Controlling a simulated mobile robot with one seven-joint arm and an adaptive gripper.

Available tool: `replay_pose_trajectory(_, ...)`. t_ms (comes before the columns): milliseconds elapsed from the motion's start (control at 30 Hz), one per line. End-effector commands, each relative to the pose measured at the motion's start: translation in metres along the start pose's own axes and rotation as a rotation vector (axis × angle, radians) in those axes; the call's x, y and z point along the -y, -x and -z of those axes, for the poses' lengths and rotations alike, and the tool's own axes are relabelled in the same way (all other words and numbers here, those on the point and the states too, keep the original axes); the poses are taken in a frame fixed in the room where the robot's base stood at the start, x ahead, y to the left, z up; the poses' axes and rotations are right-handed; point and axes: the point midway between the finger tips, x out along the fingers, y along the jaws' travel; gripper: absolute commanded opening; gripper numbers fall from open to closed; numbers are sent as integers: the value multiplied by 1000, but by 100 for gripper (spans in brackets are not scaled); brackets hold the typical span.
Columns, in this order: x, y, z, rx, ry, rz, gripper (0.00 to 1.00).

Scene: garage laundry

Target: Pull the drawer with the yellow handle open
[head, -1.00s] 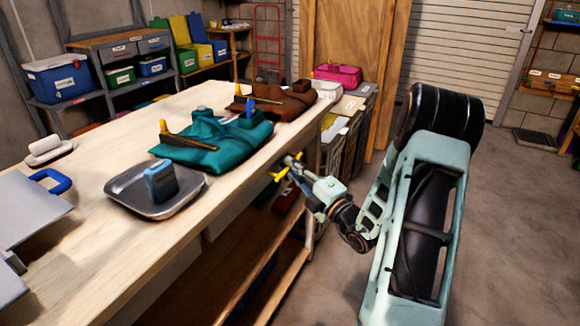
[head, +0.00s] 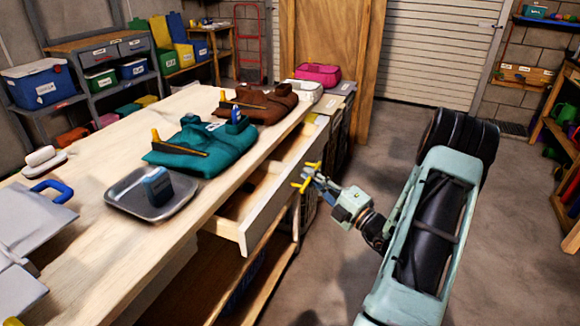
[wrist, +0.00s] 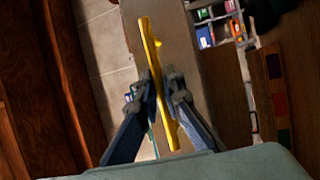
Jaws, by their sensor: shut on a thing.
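The drawer (head: 268,208) under the wooden workbench stands partly open, pulled out from the bench front on its right side. Its yellow handle (head: 302,184) is on the drawer's front face. My gripper (head: 311,174) is at the handle, and its fingers are shut on it. In the wrist view the yellow handle (wrist: 151,58) runs upright between the two fingers of my gripper (wrist: 163,94). Part of the open drawer's inside shows in the head view and looks pale and bare; the rest is hidden under the bench top.
The workbench top (head: 95,248) holds a metal tray (head: 118,188), a folded teal garment (head: 200,148) and a folded brown garment (head: 258,103). A lower shelf (head: 262,290) lies below the drawer. Open concrete floor (head: 400,140) lies right of the bench.

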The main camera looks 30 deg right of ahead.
Motion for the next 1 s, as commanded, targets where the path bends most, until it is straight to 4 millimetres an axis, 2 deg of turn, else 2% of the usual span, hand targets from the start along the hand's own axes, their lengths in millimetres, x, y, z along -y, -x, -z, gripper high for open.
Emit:
replay_pose_trajectory(33, -8, 14, -6, 4, -3, 3, 0)
replay_pose_trajectory(200, -15, 56, -23, 2, -2, 2, 0)
replay_pose_trajectory(500, -26, 113, -46, 0, -1, 2, 0)
replay_pose_trajectory(700, -29, 133, -54, -3, -2, 1, 0)
replay_pose_trajectory(1000, -30, 142, -58, -3, -1, 1, 0)
